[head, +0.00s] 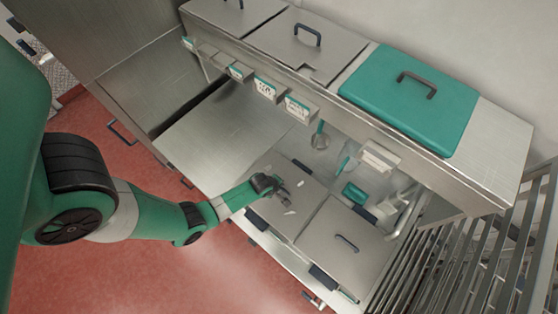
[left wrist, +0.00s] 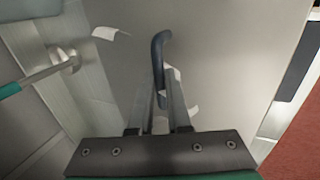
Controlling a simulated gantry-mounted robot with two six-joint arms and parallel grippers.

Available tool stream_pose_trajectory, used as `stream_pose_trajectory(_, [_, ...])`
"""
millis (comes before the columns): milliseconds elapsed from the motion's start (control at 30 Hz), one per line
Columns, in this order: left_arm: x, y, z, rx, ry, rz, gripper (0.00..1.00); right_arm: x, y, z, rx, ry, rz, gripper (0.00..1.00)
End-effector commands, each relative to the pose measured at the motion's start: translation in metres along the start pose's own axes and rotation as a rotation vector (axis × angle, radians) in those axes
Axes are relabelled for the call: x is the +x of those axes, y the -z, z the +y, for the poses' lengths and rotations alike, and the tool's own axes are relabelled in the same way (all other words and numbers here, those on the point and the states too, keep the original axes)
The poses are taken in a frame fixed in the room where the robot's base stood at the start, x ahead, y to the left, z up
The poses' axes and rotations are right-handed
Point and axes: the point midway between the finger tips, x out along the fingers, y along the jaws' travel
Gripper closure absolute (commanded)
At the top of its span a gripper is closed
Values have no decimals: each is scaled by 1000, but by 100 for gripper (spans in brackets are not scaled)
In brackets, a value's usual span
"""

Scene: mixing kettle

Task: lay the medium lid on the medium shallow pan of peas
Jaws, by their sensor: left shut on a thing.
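My left gripper (head: 283,192) is over a flat grey metal lid (head: 308,193) in the lower counter. In the left wrist view its two fingers (left wrist: 162,95) are shut on the dark blue handle (left wrist: 158,50) of the grey lid (left wrist: 225,50). I cannot tell whether this lid rests on a pan or hangs slightly above it. A second grey lid (head: 330,258) with a dark handle lies beside it to the right. No peas show in either view, and any pan under the lids is hidden. My right gripper is not in view.
A raised shelf behind holds a teal lid (head: 385,105) and grey lids (head: 305,58). A ladle (head: 320,140) and a small teal container (head: 354,193) are behind the lower lids. Bare steel counter (head: 215,130) lies to the left; a metal rack stands right.

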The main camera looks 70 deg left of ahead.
Motion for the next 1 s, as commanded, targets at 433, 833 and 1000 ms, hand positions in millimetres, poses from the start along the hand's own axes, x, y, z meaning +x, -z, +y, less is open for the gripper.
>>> stream_pose_trajectory(433, [12,0,-4,0,-3,0,100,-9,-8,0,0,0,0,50])
stream_pose_trajectory(833, [22,0,-8,0,-3,-1,100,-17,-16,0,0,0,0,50])
stream_pose_trajectory(1000, [22,0,-8,0,-3,-1,100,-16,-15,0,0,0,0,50])
